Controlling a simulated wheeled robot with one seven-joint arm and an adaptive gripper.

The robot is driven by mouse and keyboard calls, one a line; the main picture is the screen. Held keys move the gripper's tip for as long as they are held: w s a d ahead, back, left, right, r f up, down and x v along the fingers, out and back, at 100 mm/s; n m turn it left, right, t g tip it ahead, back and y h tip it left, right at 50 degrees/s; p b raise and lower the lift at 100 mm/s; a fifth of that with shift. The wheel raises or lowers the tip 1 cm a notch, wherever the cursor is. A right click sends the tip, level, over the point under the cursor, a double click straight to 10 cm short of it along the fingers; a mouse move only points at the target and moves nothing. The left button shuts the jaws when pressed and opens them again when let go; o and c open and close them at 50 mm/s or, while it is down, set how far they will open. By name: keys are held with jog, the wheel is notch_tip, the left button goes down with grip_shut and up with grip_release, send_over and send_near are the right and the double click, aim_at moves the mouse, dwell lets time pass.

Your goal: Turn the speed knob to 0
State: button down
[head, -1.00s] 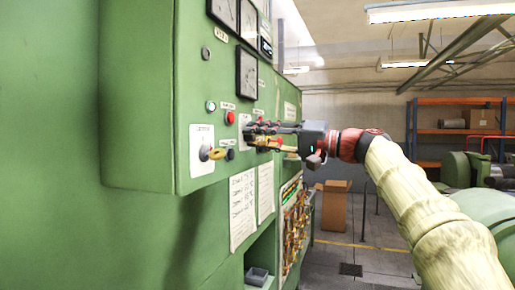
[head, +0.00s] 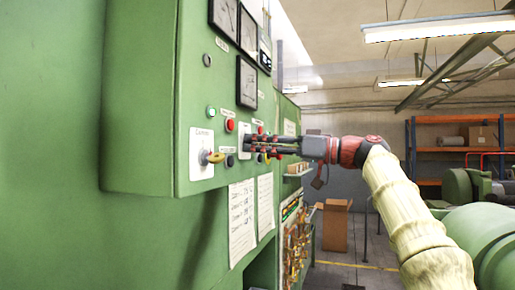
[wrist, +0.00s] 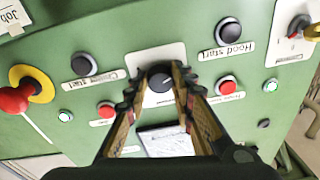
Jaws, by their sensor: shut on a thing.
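The speed knob is a black round knob (wrist: 159,83) on a white plate (wrist: 118,62), at the middle of the wrist view. In the head view, its white plate (head: 244,139) is on the front of the green cabinet, with the knob hidden behind my fingers. My gripper (wrist: 157,98) has one finger on each side of the knob and is shut on it. In the head view, my gripper (head: 255,145) reaches the plate from the right. A pale pointer mark shows on the knob, but the number scale cannot be read.
Black buttons (wrist: 228,31) and red buttons (wrist: 227,86) sit close around the plate. A red emergency button on a yellow ring (wrist: 15,99) is at the left. A yellow-handled switch (head: 213,157) sits left of my gripper in the head view. Gauges (head: 246,82) are above.

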jog(key=shift+w+f+n, duration=0.15)
jog(key=shift+f+n, duration=0.1)
jog(key=shift+n, duration=0.25)
jog(key=c, duration=1.7)
grip_release()
jog(key=shift+o, duration=1)
jog(key=shift+r, duration=0.15)
jog(key=r+v, duration=0.1)
jog(key=v, duration=1.1)
jog(key=shift+f, duration=0.45)
